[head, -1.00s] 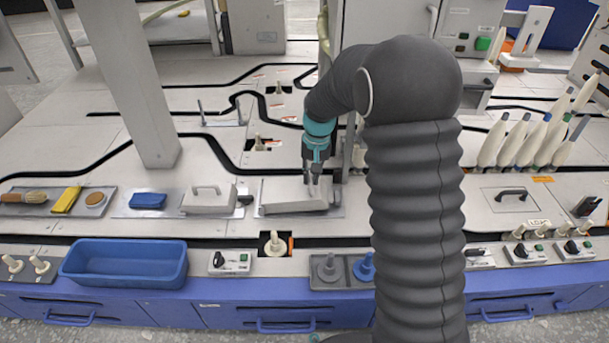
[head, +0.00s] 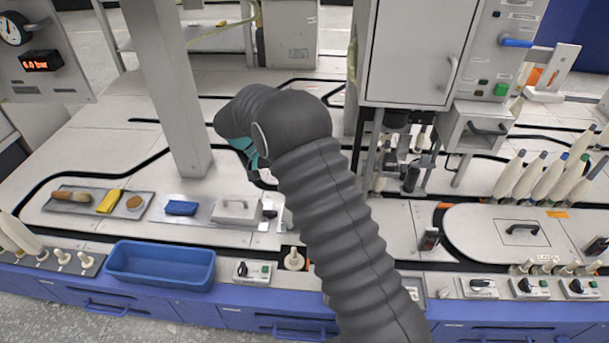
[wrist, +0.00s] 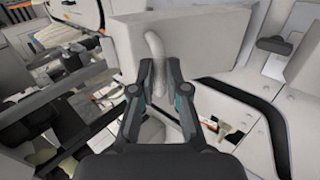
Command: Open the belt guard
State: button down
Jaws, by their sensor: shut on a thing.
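In the wrist view my gripper (wrist: 156,78) is shut on a pale curved handle (wrist: 154,48). The handle stands on a light grey box-like cover (wrist: 205,42), which I take to be the belt guard. The cover fills the upper middle of that view, with its broad face towards the camera. How far the guard is open is not clear.
A blue bin (head: 160,265) and a knob box (head: 252,271) stand at the front. A grey post (head: 180,120) rises behind. A cabinet (head: 415,55) stands right.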

jog(key=w+a+f, duration=0.1)
jog(key=a+f, duration=0.2)
jog(key=a, duration=0.7)
jog(key=shift+w+a+f, duration=0.15)
jog(key=shift+w, duration=0.05)
jog(key=c, duration=1.3)
grip_release()
jog(key=shift+w+f, duration=0.1)
jog(key=shift+f, duration=0.05)
jog(key=shift+o, duration=0.6)
jog(key=shift+w, duration=0.15)
jog(key=v, duration=1.2)
jog(key=shift+a, duration=0.1)
